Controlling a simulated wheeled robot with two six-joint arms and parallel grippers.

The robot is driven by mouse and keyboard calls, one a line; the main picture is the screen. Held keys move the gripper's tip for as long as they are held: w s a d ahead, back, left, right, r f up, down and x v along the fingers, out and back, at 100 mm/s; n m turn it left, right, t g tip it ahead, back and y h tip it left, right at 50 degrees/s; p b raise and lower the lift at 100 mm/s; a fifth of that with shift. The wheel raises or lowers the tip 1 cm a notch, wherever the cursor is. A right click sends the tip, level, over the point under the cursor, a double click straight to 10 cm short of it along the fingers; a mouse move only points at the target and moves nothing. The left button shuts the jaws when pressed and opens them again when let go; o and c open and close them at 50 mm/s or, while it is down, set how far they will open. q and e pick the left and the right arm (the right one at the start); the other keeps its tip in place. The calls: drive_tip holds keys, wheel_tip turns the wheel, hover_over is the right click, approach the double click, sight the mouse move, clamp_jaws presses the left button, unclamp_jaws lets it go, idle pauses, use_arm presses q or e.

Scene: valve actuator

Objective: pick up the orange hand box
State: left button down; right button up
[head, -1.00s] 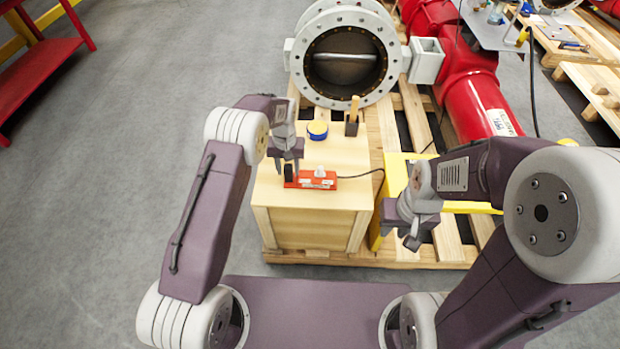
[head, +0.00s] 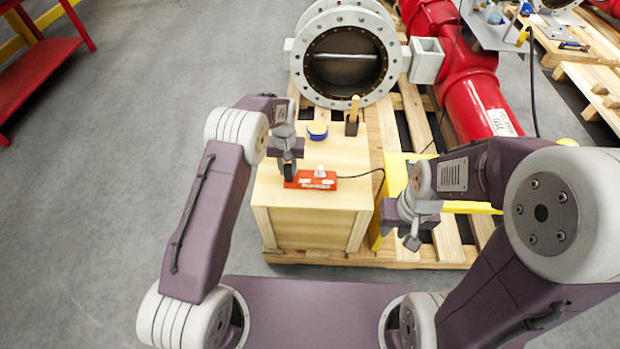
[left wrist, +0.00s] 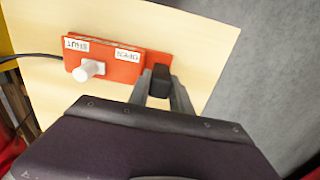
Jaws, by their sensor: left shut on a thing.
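The orange hand box (head: 318,181) lies flat on the light wooden crate near its front. In the left wrist view the orange hand box (left wrist: 108,61) shows a white knob and two white labels reading SHUT and OPEN. My left gripper (head: 289,171) is low over the box's left end in the head view. In the left wrist view my left gripper (left wrist: 161,82) is shut on the end of the box near the OPEN label; the exact contact is partly hidden. My right gripper (head: 412,242) hangs right of the crate, away from the box; its jaw gap is unclear.
A black cable (head: 362,174) runs right from the box. A blue-and-yellow round item (head: 317,131) and a wooden-handled brush (head: 352,118) stand behind it on the crate (head: 311,198). A large flanged valve (head: 344,62) is at the back. Yellow framework (head: 397,170) stands right of the crate.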

use_arm(q)
drive_tip(key=shift+r, duration=0.1)
idle(0.7)
wheel_tip(320, 180, up, 10)
drive_tip(key=shift+f, duration=4.7)
drive_tip(key=shift+f, duration=0.4)
drive_tip(key=shift+f, duration=0.1)
